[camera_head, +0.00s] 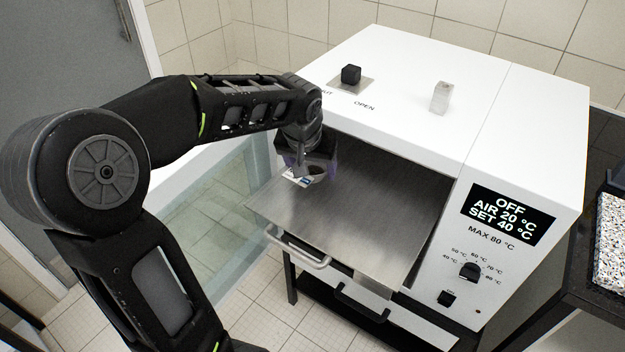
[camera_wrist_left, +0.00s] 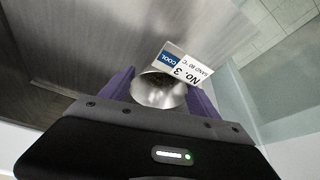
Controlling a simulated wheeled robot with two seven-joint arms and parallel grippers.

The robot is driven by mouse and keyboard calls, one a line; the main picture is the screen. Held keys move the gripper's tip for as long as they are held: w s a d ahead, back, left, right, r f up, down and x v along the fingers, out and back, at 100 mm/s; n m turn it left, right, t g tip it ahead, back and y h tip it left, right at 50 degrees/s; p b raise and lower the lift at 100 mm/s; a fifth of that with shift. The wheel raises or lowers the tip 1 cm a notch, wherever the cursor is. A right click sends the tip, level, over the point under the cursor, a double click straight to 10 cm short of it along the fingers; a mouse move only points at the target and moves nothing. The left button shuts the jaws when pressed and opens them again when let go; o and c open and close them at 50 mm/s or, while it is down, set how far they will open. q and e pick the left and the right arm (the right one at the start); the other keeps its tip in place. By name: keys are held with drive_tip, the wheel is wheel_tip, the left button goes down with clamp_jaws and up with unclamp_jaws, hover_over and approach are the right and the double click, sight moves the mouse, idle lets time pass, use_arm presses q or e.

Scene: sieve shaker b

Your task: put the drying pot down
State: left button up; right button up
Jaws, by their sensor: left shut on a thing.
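The drying pot (camera_wrist_left: 158,92) is a small round metal cup with dark contents. Its white and blue tag (camera_wrist_left: 178,65) reads NO. 3, SAND 80 °C, COOL. My left gripper (camera_wrist_left: 160,98) is shut on the pot, with a purple finger at each side. In the head view the pot (camera_head: 316,170) shows just under the left gripper (camera_head: 310,160), over the back left part of a flat metal plate (camera_head: 350,225) at the oven's front opening. I cannot tell whether the pot touches the plate. My right gripper is not in view.
The white oven (camera_head: 420,75) has a display (camera_head: 507,215) reading OFF, AIR 20 °C, SET 40 °C. A black knob (camera_head: 350,74) and a clear block (camera_head: 441,97) are on its top. A bar handle (camera_head: 297,250) is at the plate's front edge. The rest of the plate is clear.

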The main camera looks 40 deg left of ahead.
sight(312, 194)
use_arm(q)
wheel_tip(312, 194, down, 4)
drive_tip(key=shift+w+f, duration=0.15)
drive_tip(key=shift+f, duration=0.15)
drive_tip(key=shift+f, duration=0.1)
drive_tip(key=shift+f, duration=0.15)
drive_tip(key=o, duration=1.4)
drive_tip(key=shift+r, duration=0.2)
